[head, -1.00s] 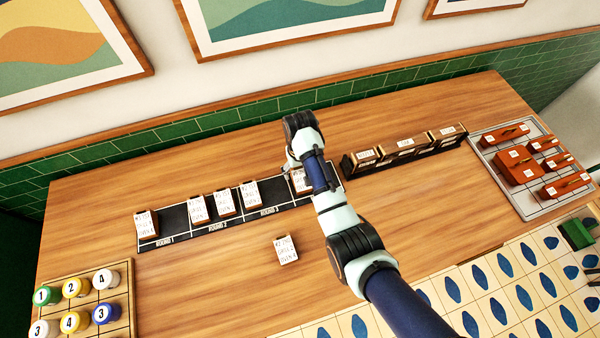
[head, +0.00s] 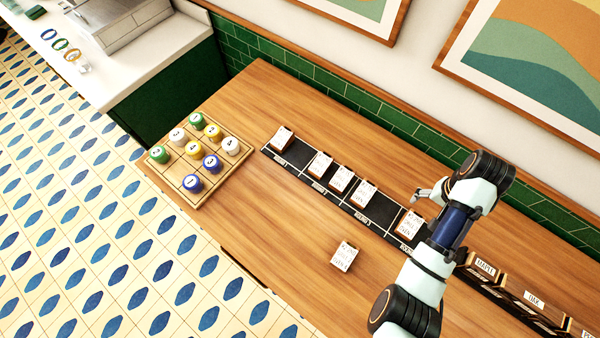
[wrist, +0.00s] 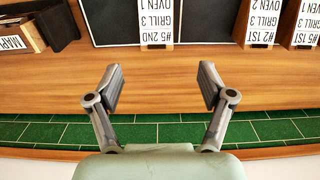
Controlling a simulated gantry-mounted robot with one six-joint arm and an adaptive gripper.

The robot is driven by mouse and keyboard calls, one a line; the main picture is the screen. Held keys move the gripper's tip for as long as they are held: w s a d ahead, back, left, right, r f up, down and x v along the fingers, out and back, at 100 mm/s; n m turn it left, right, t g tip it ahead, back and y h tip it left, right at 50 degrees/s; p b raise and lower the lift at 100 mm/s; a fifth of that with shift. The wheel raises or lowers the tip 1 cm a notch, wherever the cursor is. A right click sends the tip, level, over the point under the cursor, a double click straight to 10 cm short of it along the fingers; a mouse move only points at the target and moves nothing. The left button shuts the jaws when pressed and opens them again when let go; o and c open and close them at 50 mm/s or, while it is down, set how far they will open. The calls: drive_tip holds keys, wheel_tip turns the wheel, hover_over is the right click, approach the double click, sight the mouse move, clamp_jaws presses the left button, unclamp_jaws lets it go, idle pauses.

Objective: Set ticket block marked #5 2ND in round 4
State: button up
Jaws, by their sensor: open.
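The ticket block marked #5 2ND (wrist: 155,22) stands on the black rail, and its text reads upside down in the wrist view. In the head view this block (head: 408,223) sits in the rail section past round 3, whose label is partly hidden by my arm. My gripper (wrist: 160,85) is open and empty, with bare wood between its fingers. It is apart from the block, on the wall side of the rail. In the head view, my gripper (head: 424,196) is just beyond the block. The rail (head: 385,208) runs diagonally across the table.
Several other ticket blocks stand on the rail, including one marked #2 1ST (wrist: 262,20). A loose ticket block (head: 343,257) lies on the table in front. A board of numbered pucks (head: 225,170) is at left. Labelled wooden holders (head: 530,302) stand at right. Green wall tiles (wrist: 180,132) are close behind.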

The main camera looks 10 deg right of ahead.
drive_tip(key=w+a+r+n+t+h, duration=0.1)
drive_tip(key=w+a+r+n+t, duration=0.2)
drive_tip(key=w+a, duration=0.45)
drive_tip(key=w+a+r+n+t+h, duration=0.1)
drive_tip(key=w+a+r+n+t, duration=0.3)
drive_tip(key=a, duration=0.7)
drive_tip(key=s+a+r+n+t, duration=0.1)
drive_tip(key=a+r+t, duration=0.1)
drive_tip(key=a+r, duration=0.2)
drive_tip(key=s+a+r+n+t+y, duration=0.1)
drive_tip(key=a+r, duration=0.3)
drive_tip(key=a, duration=0.6)
drive_tip(key=s+a+r+n+t+y, duration=0.1)
drive_tip(key=a+r+t, duration=0.1)
drive_tip(key=a+r, duration=0.2)
drive_tip(key=a, duration=0.3)
drive_tip(key=shift+t, duration=0.3)
drive_tip(key=shift+r, duration=0.1)
